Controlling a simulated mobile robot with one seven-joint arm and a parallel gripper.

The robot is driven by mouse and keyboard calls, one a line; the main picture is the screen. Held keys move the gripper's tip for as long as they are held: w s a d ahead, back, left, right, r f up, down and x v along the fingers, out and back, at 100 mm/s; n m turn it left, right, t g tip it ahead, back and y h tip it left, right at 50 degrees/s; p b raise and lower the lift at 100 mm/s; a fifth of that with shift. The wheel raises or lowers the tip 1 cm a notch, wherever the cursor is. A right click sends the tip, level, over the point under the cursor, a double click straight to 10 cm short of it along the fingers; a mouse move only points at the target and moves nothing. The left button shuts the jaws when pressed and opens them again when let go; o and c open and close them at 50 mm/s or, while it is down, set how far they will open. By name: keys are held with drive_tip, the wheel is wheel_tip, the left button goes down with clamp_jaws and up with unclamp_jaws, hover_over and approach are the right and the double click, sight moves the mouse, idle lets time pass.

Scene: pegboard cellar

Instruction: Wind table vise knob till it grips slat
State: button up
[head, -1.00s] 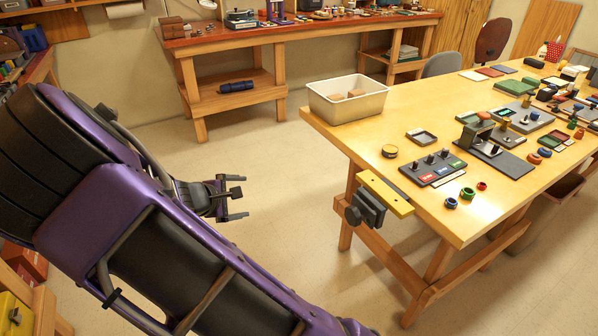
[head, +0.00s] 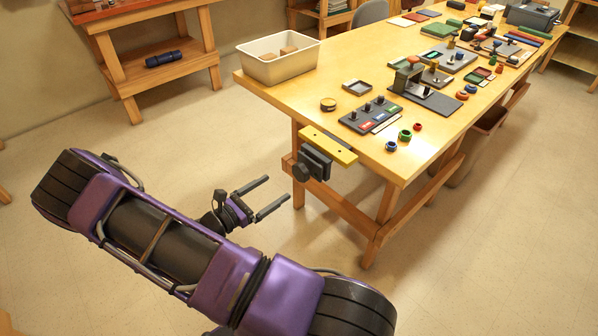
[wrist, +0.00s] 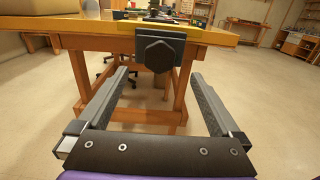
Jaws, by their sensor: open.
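The table vise (head: 316,161) is mounted on the near edge of the long wooden table. Its dark knob (head: 302,171) faces my gripper. In the wrist view the knob (wrist: 160,54) is a dark faceted shape in front of the grey vise jaw (wrist: 176,47), above and between my fingers. A yellow slat (head: 328,144) lies along the top of the vise; it also shows in the wrist view (wrist: 118,26). I cannot tell how tightly the jaw sits against it. My gripper (head: 270,196) is open and empty, left of the knob and apart from it.
A cream bin (head: 277,65) with brown blocks stands on the table's left corner. A grey panel with knobs (head: 370,115) and small coloured rings (head: 404,135) lie behind the vise. Table legs (head: 298,180) stand below. The floor around my gripper is clear.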

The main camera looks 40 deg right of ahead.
sight(298, 173)
drive_tip(key=d, duration=1)
drive_tip(key=shift+w+d, duration=0.3)
drive_tip(key=shift+w, duration=0.1)
drive_tip(key=c, duration=1.4)
drive_tip(key=shift+o, duration=0.3)
